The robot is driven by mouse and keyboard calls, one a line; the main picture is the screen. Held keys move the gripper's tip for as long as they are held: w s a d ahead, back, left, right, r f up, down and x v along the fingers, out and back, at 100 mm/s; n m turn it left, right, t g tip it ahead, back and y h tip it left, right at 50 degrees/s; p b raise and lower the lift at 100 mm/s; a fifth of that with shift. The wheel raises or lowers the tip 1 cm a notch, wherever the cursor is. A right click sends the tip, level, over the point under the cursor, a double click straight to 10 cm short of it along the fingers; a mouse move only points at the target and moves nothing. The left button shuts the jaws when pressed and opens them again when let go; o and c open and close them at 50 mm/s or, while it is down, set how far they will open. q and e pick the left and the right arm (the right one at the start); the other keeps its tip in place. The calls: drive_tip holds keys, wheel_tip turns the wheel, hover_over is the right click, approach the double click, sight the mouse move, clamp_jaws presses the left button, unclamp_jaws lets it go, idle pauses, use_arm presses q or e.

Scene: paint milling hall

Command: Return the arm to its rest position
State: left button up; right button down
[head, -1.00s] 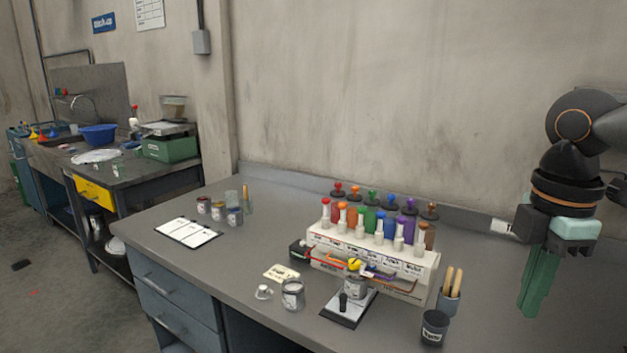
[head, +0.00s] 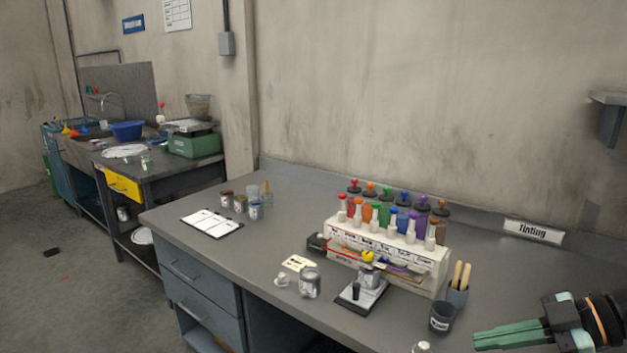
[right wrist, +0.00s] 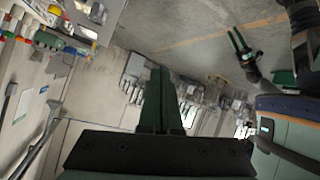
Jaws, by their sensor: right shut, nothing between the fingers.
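My right gripper (head: 476,341) is low at the right of the head view, over the front right of the tinting bench (head: 290,250). Its green fingers point left and are shut with nothing between them. They also show shut and empty in the right wrist view (right wrist: 160,72). My left gripper (right wrist: 238,40) shows at the upper right of the right wrist view, with its two thin green fingers a little apart, and is outside the head view.
The tint rack (head: 390,255) with coloured bottles stands on the bench. A dark cup (head: 441,318), a wooden-handled tool holder (head: 458,293), a small scale (head: 360,296) and a can (head: 310,283) stand near the front edge. A small white-topped item (head: 421,347) is left of the right gripper.

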wheel_tip(320, 180, down, 19)
drive_tip(key=s+d+m+t+h+p, duration=0.1)
drive_tip(key=s+m+t+h, duration=0.1)
drive_tip(key=m+t+h, duration=0.55)
use_arm(q)
drive_tip(key=shift+s+a+r+p, duration=0.45)
drive_tip(key=shift+s+a, duration=0.05)
drive_tip(key=shift+a, duration=0.2)
use_arm(e)
drive_tip(key=s+a+f+m+g, duration=0.3)
drive_tip(key=s+a+f+m, duration=0.4)
drive_tip(key=s+a+f, duration=0.5)
wheel_tip(320, 180, down, 3)
drive_tip(key=shift+s+a+r+h, duration=0.1)
drive_tip(key=shift+s+a+h, duration=0.25)
drive_tip(key=shift+a, duration=0.6)
use_arm(q)
drive_tip(key=shift+s, duration=0.1)
use_arm(e)
drive_tip(key=shift+w, duration=0.1)
